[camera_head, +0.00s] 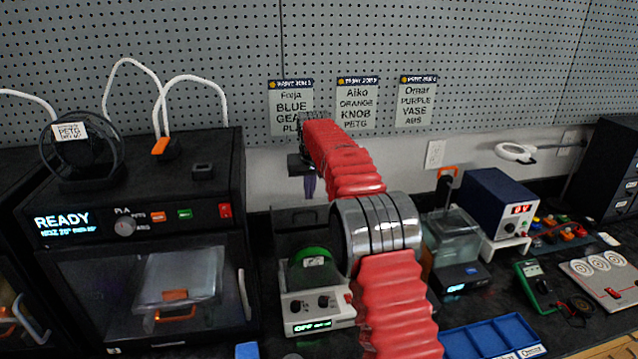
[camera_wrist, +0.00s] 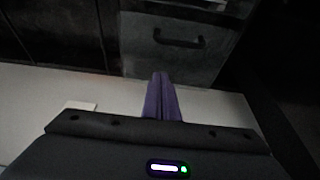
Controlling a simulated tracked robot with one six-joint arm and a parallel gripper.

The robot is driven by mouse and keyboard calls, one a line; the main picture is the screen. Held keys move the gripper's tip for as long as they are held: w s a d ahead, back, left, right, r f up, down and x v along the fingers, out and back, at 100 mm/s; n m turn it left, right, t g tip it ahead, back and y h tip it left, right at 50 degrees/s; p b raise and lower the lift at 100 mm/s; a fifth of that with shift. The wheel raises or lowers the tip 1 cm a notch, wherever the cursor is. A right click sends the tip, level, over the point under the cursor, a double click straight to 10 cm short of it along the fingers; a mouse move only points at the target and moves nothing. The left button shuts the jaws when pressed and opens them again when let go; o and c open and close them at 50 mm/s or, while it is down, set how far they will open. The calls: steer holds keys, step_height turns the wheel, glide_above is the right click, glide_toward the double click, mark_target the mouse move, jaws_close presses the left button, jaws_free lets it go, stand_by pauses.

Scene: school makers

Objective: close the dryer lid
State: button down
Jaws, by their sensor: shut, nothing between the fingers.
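The dryer (camera_head: 318,318) is a white box with knobs and a display reading OFF, standing on the bench. A green spool (camera_head: 310,262) sits in it. Its dark see-through lid (camera_head: 299,217) stands raised at the back, partly hidden by my arm. My gripper (camera_head: 310,188) hangs with purple fingers pointing down, above the raised lid and near the wall. In the wrist view the fingers (camera_wrist: 162,95) are together and empty. A grey panel with a black handle shows beyond them; it looks like the lid, but I cannot be sure.
A black 3D printer (camera_head: 240,180) stands left of the dryer. Right of it are a clear-topped container (camera_head: 454,235), a blue power supply (camera_head: 495,205) and a blue tray (camera_head: 490,340). A pegboard wall (camera_head: 230,60) with paper cards (camera_head: 357,103) rises behind.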

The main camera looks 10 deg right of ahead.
mark_target(312, 218)
steer(key=shift+w+f, duration=0.1)
steer(key=shift+f, duration=0.25)
steer(key=shift+s+f, duration=0.2)
steer(key=shift+s, duration=0.8)
steer(key=shift+s+f, duration=0.15)
steer(key=shift+s, duration=0.8)
